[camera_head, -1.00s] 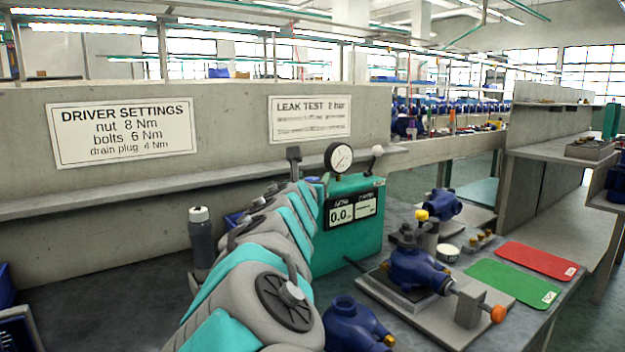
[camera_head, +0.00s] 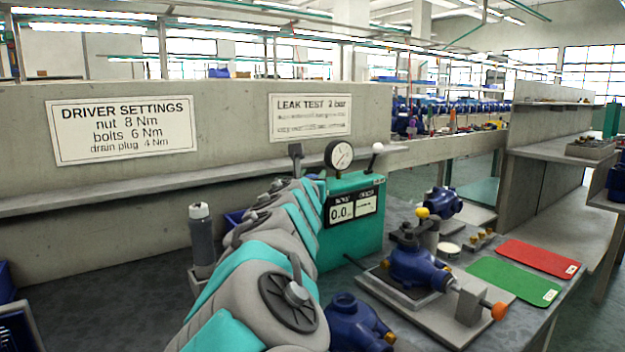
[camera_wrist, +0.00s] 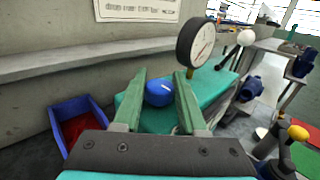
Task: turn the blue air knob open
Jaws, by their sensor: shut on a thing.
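The blue air knob (camera_wrist: 158,93) is a round blue knob with a pale mark on its top. It sits on the teal leak tester (camera_wrist: 215,88), which also shows in the head view (camera_head: 362,238) with a display reading 0.0. My gripper (camera_wrist: 158,98) is shut on the knob, one green finger on each side, in the wrist view. In the head view my arm hides the knob and the fingertips. The round gauge (camera_head: 339,155) stands on top of the tester, close to the right finger in the wrist view (camera_wrist: 196,44).
A white-balled lever (camera_head: 377,148) rises at the tester's right. A blue pump (camera_head: 415,266) with a yellow cap sits in a fixture in front. Another blue housing (camera_head: 352,320) stands beside my arm. A blue bin (camera_wrist: 80,125) lies left of the tester. The wall ledge runs behind.

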